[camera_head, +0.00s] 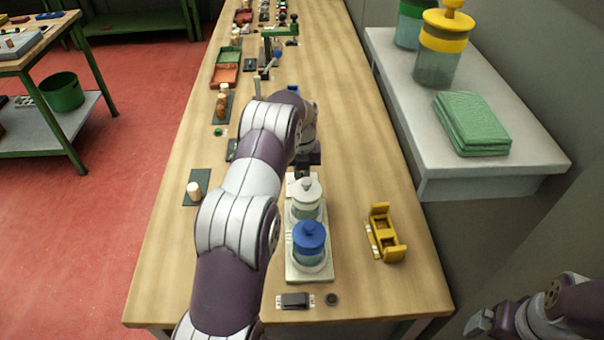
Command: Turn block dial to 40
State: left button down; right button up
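A pale block-like base (297,271) lies on the workbench and bears a white-lidded jar (307,203) and a blue-lidded jar (309,245). No dial or number scale can be made out on it. A small dark round knob-like piece (332,299) lies in front of it; I cannot tell whether it is a dial. My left arm reaches over the bench, and its gripper (302,172) is at the far end of the base, just behind the white-lidded jar. Its fingers are dark, small and partly hidden. My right gripper (480,322) is at the lower right, off the bench, and its fingers are unclear.
A yellow holder (385,234) stands right of the base. A small dark-topped piece (295,301) lies in front. A cork-coloured stopper (194,190) stands on a dark mat at left.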

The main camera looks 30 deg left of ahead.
pick_arm(q)
jog(key=shift+w+r, duration=0.1)
jog(key=shift+r, duration=0.05)
jog(key=c, duration=1.2)
grip_release()
jog(key=shift+c, duration=0.2)
jog(key=shift+o, duration=0.6)
notch_tip(320, 180, up, 4)
jog(key=shift+f+p, duration=0.2)
jog(key=shift+p, duration=0.3)
notch_tip(320, 180, up, 9)
jog(key=p, duration=0.7)
jog(key=shift+p, duration=0.4)
